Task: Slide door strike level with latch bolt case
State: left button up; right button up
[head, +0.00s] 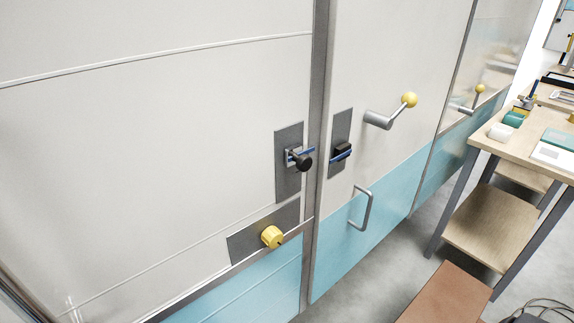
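Two dark grey upright plates sit either side of a vertical seam in the camper wall. The left plate (288,183) carries a small metal block with a blue mark (309,150) and a black round knob (304,164). The right plate (340,127), on the panel with the grab handle, carries a black block (343,149) with a blue mark (341,156). I take the knobbed piece for the strike and the black block for the latch bolt case, but cannot be sure. Neither gripper is in view.
A yellow knob (271,236) on a grey plate is below left. A yellow-ball lever (409,100) and a grey grab handle (368,207) project from the right panel. A wooden workbench (487,128) and brown box-like surface (447,295) stand at right.

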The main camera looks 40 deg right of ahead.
aim_at(295, 154)
jog(key=l+z, duration=0.2)
jog(key=z, duration=0.25)
jog(key=k+l+z, duration=0.1)
jog(key=l+z, duration=0.3)
jog(key=j, duration=0.1)
